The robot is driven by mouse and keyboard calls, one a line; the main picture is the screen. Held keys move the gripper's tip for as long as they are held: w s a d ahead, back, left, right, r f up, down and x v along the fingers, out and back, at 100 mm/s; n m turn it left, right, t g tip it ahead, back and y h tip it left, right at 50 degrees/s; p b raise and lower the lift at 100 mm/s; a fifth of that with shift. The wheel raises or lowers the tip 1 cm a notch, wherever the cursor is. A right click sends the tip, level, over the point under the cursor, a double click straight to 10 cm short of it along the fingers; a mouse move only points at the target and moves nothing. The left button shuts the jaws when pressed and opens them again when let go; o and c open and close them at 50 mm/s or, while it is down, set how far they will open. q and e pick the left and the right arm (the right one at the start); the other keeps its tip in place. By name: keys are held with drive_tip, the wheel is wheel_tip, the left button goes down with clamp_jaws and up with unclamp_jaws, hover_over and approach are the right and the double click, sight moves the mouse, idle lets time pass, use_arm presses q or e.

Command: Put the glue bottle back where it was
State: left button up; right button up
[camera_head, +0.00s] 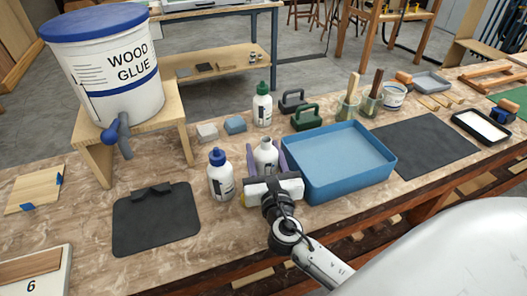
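A white glue bottle (266,157) with a pale top and a dark label stands upright near the middle of the bench, just left of the blue tray. My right gripper (267,160) comes from the front, with one purple finger on each side of this bottle, and looks shut on it. The gripper body hides the bottle's lower part, so I cannot tell whether it touches the bench. A white bottle with a blue cap (220,177) stands close to its left. A white bottle with a green cap (262,106) stands behind. My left gripper is not in view.
A large wood glue bucket (104,75) with a tap stands on a wooden stand (175,117) at the left. A black mat (155,225) lies in front of it. The blue tray (308,187) is close on the gripper's right, with a dark mat (424,146) beyond.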

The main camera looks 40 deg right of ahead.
drive_tip(key=shift+f+b, duration=0.65)
drive_tip(key=shift+f, duration=0.05)
drive_tip(key=o, duration=1.4)
drive_tip(key=shift+c, duration=0.2)
